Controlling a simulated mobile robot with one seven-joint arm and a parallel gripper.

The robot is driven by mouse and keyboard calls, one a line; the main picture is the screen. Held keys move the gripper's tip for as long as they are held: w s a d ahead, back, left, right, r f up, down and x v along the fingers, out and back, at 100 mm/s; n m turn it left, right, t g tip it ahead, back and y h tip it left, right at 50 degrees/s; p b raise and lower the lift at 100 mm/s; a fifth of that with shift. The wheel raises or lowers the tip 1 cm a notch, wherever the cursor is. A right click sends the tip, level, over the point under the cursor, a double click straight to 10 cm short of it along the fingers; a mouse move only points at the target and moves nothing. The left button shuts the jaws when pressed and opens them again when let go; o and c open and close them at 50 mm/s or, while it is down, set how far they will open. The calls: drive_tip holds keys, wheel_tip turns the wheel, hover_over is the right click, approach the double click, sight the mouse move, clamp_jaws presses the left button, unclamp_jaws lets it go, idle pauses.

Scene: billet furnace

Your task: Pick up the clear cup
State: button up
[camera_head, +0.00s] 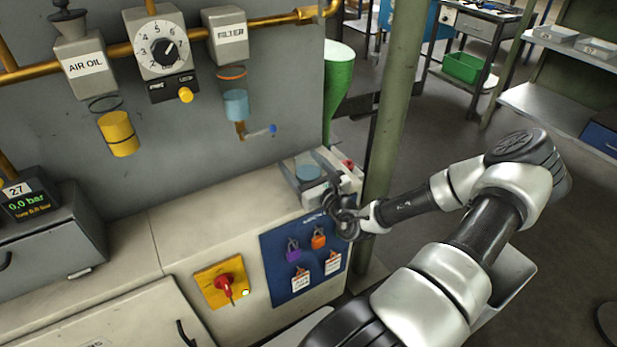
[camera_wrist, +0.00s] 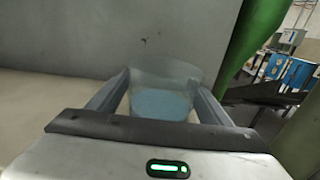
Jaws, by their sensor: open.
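The clear cup (camera_head: 308,173), with blue at its bottom, stands upright on the beige cabinet top at its right end. It also shows in the wrist view (camera_wrist: 163,90) as a see-through cup with a blue lower part. My gripper (camera_head: 307,168) is open, with one finger on each side of the cup. In the wrist view my gripper (camera_wrist: 161,83) has both fingers flanking the cup. I cannot tell whether either finger touches it. The gripper body hides the cup's base in the wrist view.
The grey panel (camera_head: 230,150) rises behind the cabinet top, with the FILTER unit (camera_head: 226,36) and AIR OIL unit (camera_head: 82,63) on it. A green post (camera_head: 395,100) stands close right of my gripper. The cabinet top (camera_head: 225,205) left of the cup is clear.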

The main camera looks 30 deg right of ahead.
drive_tip(key=c, duration=1.1)
